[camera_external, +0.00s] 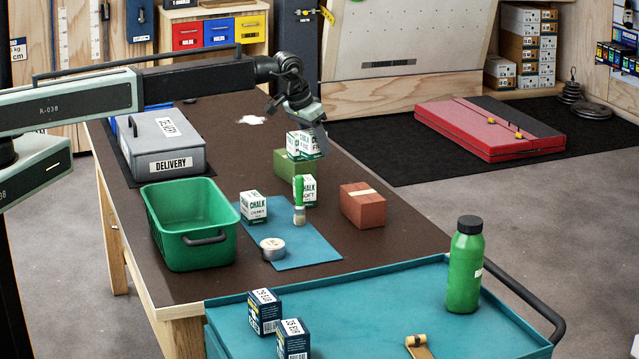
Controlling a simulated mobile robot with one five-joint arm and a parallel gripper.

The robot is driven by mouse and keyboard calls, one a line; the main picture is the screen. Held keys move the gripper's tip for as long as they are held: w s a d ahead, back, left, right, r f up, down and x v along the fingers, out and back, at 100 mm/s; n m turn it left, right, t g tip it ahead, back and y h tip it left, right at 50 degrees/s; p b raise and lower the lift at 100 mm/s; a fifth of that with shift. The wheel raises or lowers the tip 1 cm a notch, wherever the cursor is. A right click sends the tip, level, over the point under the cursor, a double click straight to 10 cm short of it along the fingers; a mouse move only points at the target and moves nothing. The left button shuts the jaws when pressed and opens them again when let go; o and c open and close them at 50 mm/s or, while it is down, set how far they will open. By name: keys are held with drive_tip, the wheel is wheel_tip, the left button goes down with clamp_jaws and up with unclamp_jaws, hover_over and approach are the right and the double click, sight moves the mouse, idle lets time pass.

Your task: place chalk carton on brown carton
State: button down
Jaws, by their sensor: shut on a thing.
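My gripper (312,130) is shut on a white and green chalk carton (303,147) and points down over the far half of the dark table. The held carton shows directly above a green carton (287,165); I cannot tell whether they touch. The reddish-brown carton (362,207), with a pale tape strip on top, sits to the right and nearer the camera, its top clear. The fingertips are partly hidden.
A green bin (190,250) and a grey delivery box (166,158) stand at the left. A round tin (272,250) lies on the blue mat (310,250). A teal cart (380,310) with a green bottle (465,270) stands in front. The table around the brown carton is clear.

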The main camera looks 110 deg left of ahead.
drive_tip(key=w+r+m+p, duration=0.2)
drive_tip(key=w+r, duration=0.1)
drive_tip(key=w, duration=0.7)
drive_tip(key=r+m+t+p, duration=0.1)
drive_tip(key=r+p, duration=0.1)
hover_over(372, 191)
drive_tip(key=d, duration=0.1)
drive_tip(key=shift+h, duration=0.3)
drive_tip(key=f+b, duration=0.7)
drive_tip(key=s+f+b, duration=0.1)
drive_tip(key=f+b, duration=0.2)
drive_tip(key=shift+f+b, duration=0.4)
drive_tip(key=shift+r, duration=0.25)
drive_tip(key=shift+f, duration=0.2)
drive_tip(key=c, duration=0.8)
unclamp_jaws()
drive_tip(key=shift+o, duration=0.2)
